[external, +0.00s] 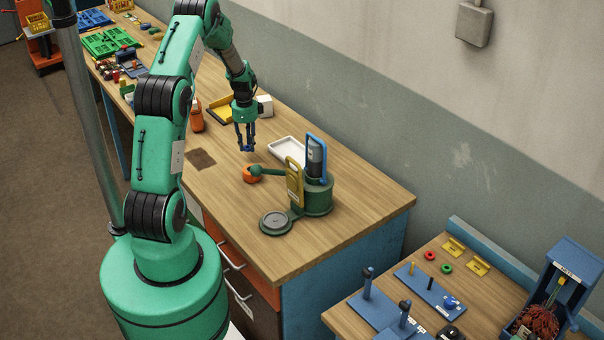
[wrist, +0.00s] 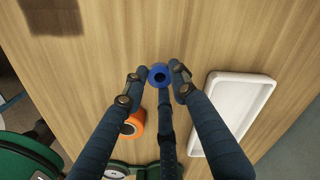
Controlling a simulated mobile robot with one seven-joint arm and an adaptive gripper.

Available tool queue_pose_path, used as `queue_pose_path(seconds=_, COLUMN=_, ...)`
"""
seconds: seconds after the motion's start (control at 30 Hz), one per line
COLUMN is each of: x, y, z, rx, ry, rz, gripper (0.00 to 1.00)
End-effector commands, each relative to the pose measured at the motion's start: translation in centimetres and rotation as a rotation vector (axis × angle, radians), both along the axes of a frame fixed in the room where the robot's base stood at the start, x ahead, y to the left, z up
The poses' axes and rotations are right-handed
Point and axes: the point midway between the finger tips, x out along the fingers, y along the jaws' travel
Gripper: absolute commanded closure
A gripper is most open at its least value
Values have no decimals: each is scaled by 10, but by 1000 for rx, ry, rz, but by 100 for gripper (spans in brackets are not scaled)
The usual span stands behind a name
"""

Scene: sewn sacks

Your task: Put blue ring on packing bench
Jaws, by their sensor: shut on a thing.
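My gripper (external: 246,143) is shut on the blue ring (wrist: 159,75). The ring sits between the fingertips in the wrist view, its dark hole facing the camera. In the external view the blue ring (external: 247,149) shows small at the fingertips, which point down over the long wooden bench (external: 340,225). The ring appears to be above the bench top; the exact gap is hard to tell. A second wooden bench (external: 480,290) stands at the lower right. No readable label shows which one is the packing bench.
A white tray (external: 287,149) lies right of my gripper. An orange round thing (external: 252,174) and a green stand (external: 318,200) with blue and yellow parts are nearer the camera. A dark brown patch (external: 200,159) lies to the left. The bench's front right corner is clear.

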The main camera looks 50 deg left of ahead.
Motion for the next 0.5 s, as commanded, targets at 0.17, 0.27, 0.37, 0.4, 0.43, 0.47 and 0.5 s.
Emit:
queue_pose_path(seconds=0.17, x=0, y=0, z=-1, rx=-1, ry=1, rz=0, gripper=89)
queue_pose_path(seconds=0.27, x=-1, y=0, z=-8, rx=-1, ry=1, rz=0, gripper=89)
queue_pose_path(seconds=0.37, x=-1, y=-1, z=-19, rx=-2, ry=2, rz=0, gripper=89)
queue_pose_path(seconds=0.4, x=-1, y=0, z=-24, rx=-1, ry=1, rz=0, gripper=89)
queue_pose_path(seconds=0.43, x=-1, y=0, z=-27, rx=-1, ry=1, rz=0, gripper=89)
queue_pose_path(seconds=0.47, x=0, y=0, z=-30, rx=-1, ry=1, rz=0, gripper=89)
queue_pose_path(seconds=0.5, x=0, y=0, z=-33, rx=-1, ry=1, rz=0, gripper=89)
